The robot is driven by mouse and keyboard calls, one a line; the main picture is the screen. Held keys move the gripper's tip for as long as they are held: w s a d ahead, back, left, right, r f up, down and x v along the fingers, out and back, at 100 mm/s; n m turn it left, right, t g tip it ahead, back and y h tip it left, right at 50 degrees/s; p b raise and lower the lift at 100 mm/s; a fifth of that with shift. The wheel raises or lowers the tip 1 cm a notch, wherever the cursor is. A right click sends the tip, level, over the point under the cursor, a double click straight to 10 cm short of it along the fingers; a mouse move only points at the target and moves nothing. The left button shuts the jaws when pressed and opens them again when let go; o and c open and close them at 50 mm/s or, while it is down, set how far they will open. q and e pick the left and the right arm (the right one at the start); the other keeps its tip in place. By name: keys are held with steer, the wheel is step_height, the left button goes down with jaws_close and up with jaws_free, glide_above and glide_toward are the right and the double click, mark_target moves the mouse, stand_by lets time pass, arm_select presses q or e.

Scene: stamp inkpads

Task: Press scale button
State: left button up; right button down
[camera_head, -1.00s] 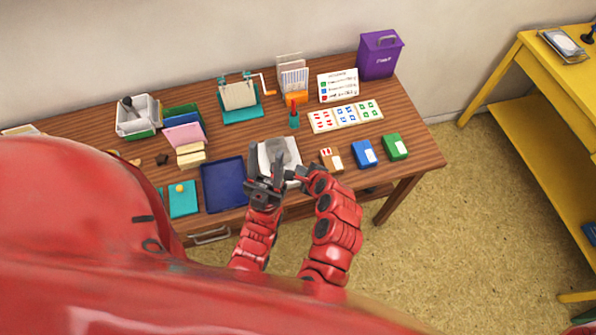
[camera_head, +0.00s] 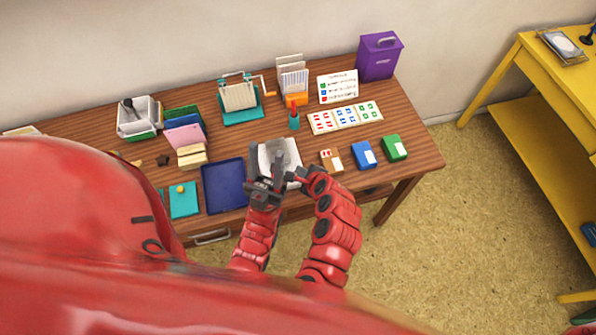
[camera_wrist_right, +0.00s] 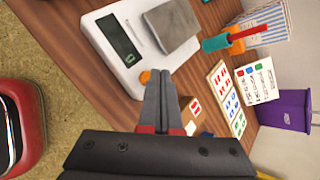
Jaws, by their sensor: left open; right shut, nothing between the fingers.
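The white scale (camera_head: 292,149) stands at the front middle of the desk, partly hidden by my grippers. In the right wrist view the scale (camera_wrist_right: 108,56) shows a dark display (camera_wrist_right: 118,37), a grey weighing plate (camera_wrist_right: 172,27) and an orange button (camera_wrist_right: 146,77) at its near corner. My right gripper (camera_head: 300,173) is shut and empty at the scale's front right. Its fingertips (camera_wrist_right: 161,74) appear beside the orange button in the right wrist view; I cannot tell if they touch it. My left gripper (camera_head: 265,160) is open and empty over the scale's left side.
A blue tray (camera_head: 223,186) lies left of the scale. A purple bin (camera_head: 380,57) is at the back right.

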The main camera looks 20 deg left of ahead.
step_height(320, 180, up, 6)
steer(key=p, duration=0.5)
stand_by(0.6)
